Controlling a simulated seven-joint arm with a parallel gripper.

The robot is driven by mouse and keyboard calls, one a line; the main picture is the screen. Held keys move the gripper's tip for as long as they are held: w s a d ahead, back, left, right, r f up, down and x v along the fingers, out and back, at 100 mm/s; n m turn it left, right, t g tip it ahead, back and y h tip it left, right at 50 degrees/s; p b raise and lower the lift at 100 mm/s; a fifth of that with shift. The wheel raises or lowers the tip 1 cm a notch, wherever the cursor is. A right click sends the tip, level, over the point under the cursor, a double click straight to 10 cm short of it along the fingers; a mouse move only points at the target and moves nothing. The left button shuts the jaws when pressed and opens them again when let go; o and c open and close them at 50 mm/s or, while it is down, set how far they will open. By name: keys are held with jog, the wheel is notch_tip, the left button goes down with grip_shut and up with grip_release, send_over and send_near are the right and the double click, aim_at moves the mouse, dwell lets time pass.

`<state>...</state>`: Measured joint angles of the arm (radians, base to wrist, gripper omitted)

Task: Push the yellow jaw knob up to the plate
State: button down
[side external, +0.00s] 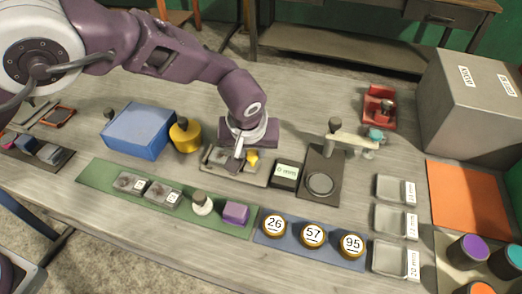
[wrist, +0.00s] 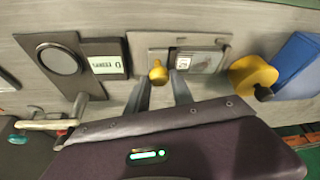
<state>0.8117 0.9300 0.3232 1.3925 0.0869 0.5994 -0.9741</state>
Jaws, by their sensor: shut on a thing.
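The yellow jaw knob (side external: 253,158) sits on a flat grey fixture (side external: 255,180) at the middle of the table. In the wrist view the knob (wrist: 158,72) is between the tips of my gripper (wrist: 161,78). My gripper (side external: 240,156) reaches down over the fixture from above and is shut on the knob. A plate with a pale label (wrist: 197,62) lies on the fixture, right of the knob in the wrist view, with a gap between them. In the side view my gripper hides part of the fixture and plate.
A digital readout (side external: 285,173) and a dark stand with a round pad (side external: 320,184) are right of the fixture. A yellow cylinder (side external: 185,134) and blue box (side external: 138,130) are left. A green mat (side external: 100,174) with several parts lies in front.

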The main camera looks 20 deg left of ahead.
jog(key=shift+a, duration=0.25)
jog(key=c, duration=1.1)
grip_release()
jog(key=v, duration=0.7)
